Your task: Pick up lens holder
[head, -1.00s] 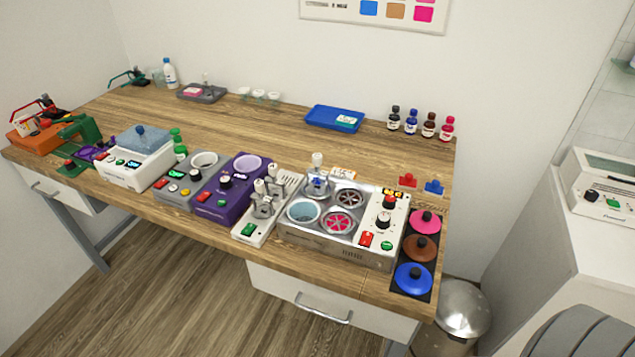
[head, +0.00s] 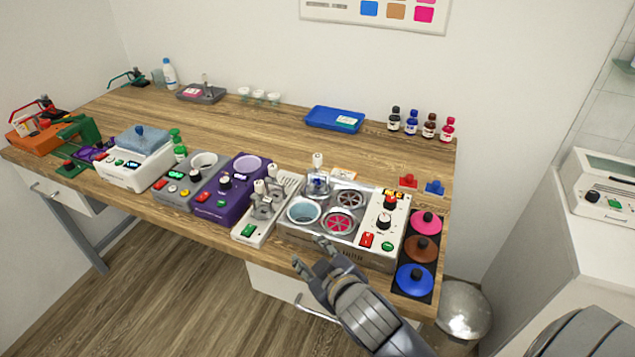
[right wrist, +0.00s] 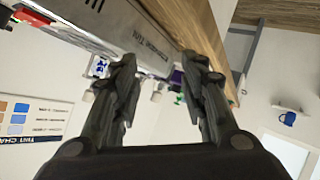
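A metal holder with a white knob and a blue part (head: 318,184) stands upright at the back left of the steel tinting unit (head: 335,249) in the head view. Similar metal holders with white knobs (head: 265,202) stand on the white slotted rack (head: 244,231) left of the unit. I cannot tell which is the lens holder meant. My right gripper (head: 310,254) is open and empty, in front of the unit's front edge. In the right wrist view its fingers (right wrist: 160,60) are spread apart, with a blue-and-white part (right wrist: 98,66) beyond them. My left gripper is not in view.
The unit has a blue-filled bath (head: 304,211) and vented covers. Pink, brown and blue lids (head: 414,279) lie at its right. A purple device (head: 230,190) stands left of the rack. The table behind, near the blue tray (head: 320,119), is mostly clear.

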